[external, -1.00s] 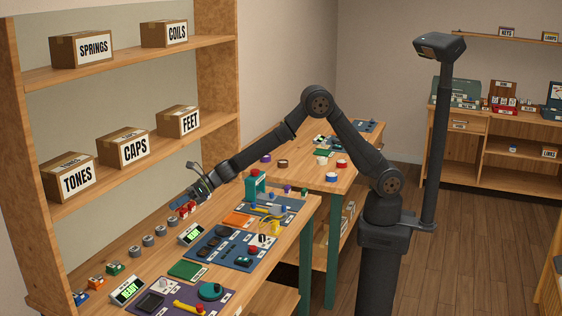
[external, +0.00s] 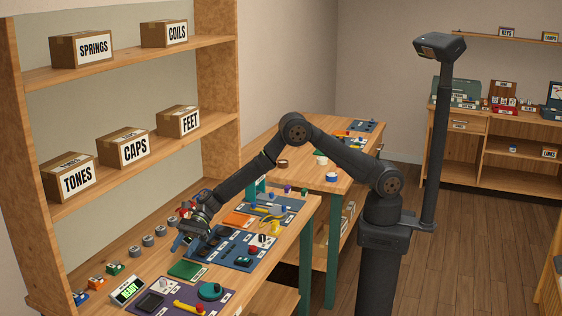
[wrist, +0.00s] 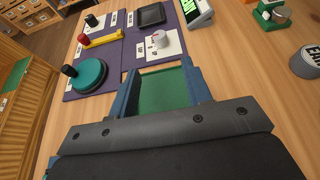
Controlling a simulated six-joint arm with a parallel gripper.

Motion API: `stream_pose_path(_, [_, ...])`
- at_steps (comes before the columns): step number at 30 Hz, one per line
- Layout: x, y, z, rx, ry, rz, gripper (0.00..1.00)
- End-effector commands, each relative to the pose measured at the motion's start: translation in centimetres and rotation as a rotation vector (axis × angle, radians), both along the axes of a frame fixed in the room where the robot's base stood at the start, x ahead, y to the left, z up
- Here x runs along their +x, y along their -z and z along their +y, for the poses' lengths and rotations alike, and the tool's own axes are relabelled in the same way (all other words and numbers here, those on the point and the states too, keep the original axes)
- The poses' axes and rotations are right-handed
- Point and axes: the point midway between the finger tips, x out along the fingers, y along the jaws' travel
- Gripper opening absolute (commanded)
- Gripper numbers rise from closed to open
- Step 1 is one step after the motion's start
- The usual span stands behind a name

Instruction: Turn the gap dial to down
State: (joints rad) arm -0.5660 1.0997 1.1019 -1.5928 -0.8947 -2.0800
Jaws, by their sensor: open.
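In the wrist view, a small pale round knob (wrist: 160,39) stands on a white card with small marks around it. It may be the gap dial, but no name for it can be read. Its pointing direction is unclear. My gripper (wrist: 162,84) is open and empty, its blue fingers apart over a green pad (wrist: 163,92), with the knob beyond the fingertips. In the external view my gripper (external: 183,241) hangs low over the bench near the dark blue board (external: 238,264). The arm hides part of that board.
A teal round turntable (wrist: 88,75) and a yellow bar (wrist: 103,40) with a red end sit on the purple board (wrist: 75,93). A lit READY display (external: 127,290) stands beside it. Several grey cylinders (external: 147,241) line the shelf side.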

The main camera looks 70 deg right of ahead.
Motion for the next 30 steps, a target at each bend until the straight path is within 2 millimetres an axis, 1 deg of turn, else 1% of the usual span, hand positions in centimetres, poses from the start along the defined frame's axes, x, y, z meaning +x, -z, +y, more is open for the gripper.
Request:
stream_pose_path(1, [-0.2, 0.6, 1.2, 0.0, -0.004, 0.002, 0.45])
stream_pose_path(9, [-0.1, 2.8, 6.7, 0.0, -0.002, 0.0, 0.45])
stream_pose_path(15, [-0.1, 4.0, 9.7, 0.0, 0.0, 0.0, 0.45])
stream_pose_path(21, [-0.1, 4.6, 11.1, 0.0, 0.0, 0.001, 0.45])
stream_pose_path(30, [0.0, 4.7, 11.4, 0.0, 0.002, 0.001, 0.45])
